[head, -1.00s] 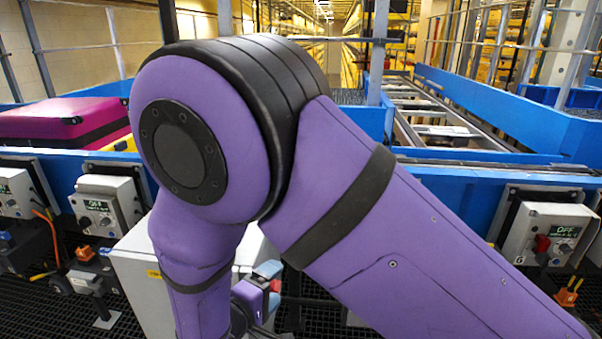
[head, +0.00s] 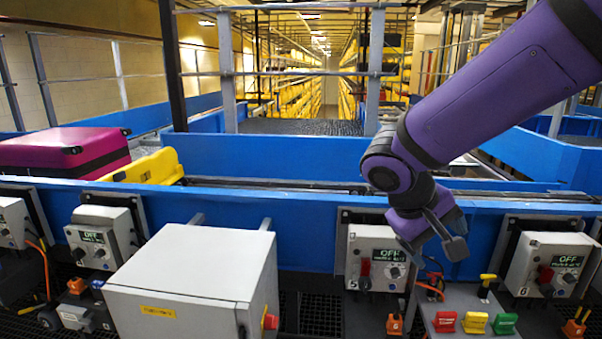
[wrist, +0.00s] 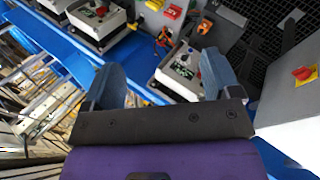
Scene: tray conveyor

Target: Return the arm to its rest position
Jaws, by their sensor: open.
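My purple arm reaches in from the upper right in the head view. Its gripper (head: 440,236) hangs in front of the blue conveyor side (head: 300,235), just right of the control box marked 5 (head: 370,262). In the wrist view my gripper (wrist: 160,85) shows two grey-blue fingers spread apart with nothing between them. A control box (wrist: 182,72) shows beyond the gap between the fingers.
A grey cabinet (head: 190,285) stands at the front left. A panel with red, yellow and green handles (head: 475,322) is below my gripper. Control box 6 (head: 552,262) is to the right. A magenta suitcase (head: 65,150) and a yellow case (head: 150,168) sit on the conveyor.

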